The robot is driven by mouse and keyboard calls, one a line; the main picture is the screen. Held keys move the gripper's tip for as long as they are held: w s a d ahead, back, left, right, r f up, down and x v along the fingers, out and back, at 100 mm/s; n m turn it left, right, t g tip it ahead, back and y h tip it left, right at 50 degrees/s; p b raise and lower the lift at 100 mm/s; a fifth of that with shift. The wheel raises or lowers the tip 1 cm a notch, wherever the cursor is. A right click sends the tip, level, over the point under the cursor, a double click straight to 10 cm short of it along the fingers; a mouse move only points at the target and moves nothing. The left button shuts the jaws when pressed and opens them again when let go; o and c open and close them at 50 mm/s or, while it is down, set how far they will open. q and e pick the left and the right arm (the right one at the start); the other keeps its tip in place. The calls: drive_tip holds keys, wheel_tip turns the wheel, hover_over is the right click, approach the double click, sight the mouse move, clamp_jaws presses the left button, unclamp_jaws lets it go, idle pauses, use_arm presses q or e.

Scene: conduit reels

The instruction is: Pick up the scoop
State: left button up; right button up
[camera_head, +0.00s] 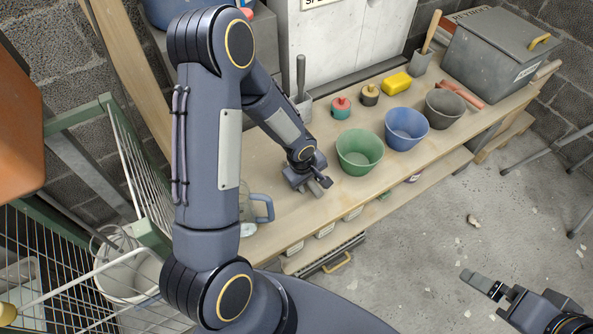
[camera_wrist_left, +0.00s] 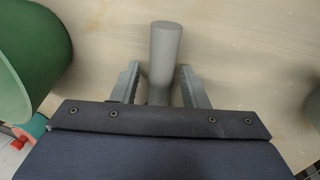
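A grey cylindrical handle, which I take to be the scoop's (camera_wrist_left: 165,50), lies on the bench in the left wrist view. Its far end is hidden under the gripper body. My left gripper (camera_wrist_left: 160,85) is open, with one finger on each side of the handle and a narrow gap beside it. In the head view my left gripper (camera_head: 316,186) is low over the bench, left of the green bucket (camera_head: 360,152), and mostly hides the scoop. My right gripper (camera_head: 485,285) hangs over the floor at lower right, away from the bench; its finger gap is unclear.
A blue bucket (camera_head: 406,128) and a grey bucket (camera_head: 444,107) stand right of the green one. A clear jug with a blue handle (camera_head: 263,208) is near the front edge. A yellow block (camera_head: 397,83) and a grey box (camera_head: 497,60) are farther back.

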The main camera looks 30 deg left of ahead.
use_arm(q)
clamp_jaws()
